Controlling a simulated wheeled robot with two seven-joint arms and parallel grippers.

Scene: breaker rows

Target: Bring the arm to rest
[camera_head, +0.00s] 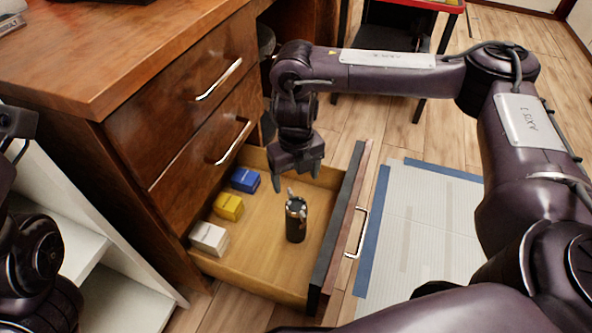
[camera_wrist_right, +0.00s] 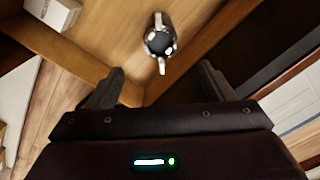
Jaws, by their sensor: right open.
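My right gripper (camera_head: 297,178) hangs above the open bottom drawer of the wooden desk, fingers pointing down. It is open and empty; its two fingers stand apart in the right wrist view (camera_wrist_right: 160,85). A black cylinder with a metal top (camera_head: 296,220) stands upright in the drawer, below and apart from the gripper. The cylinder's top also shows in the right wrist view (camera_wrist_right: 160,42), beyond the fingertips. My left arm shows in part at the left edge of the head view; its gripper fingers cannot be made out.
The open drawer (camera_head: 262,285) also holds a blue box (camera_head: 245,180), a yellow box (camera_head: 229,206) and a white box (camera_head: 209,239) along its left side. Two closed drawers with metal handles (camera_head: 220,82) are above. A blue-edged pale mat (camera_head: 425,225) lies on the floor at right.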

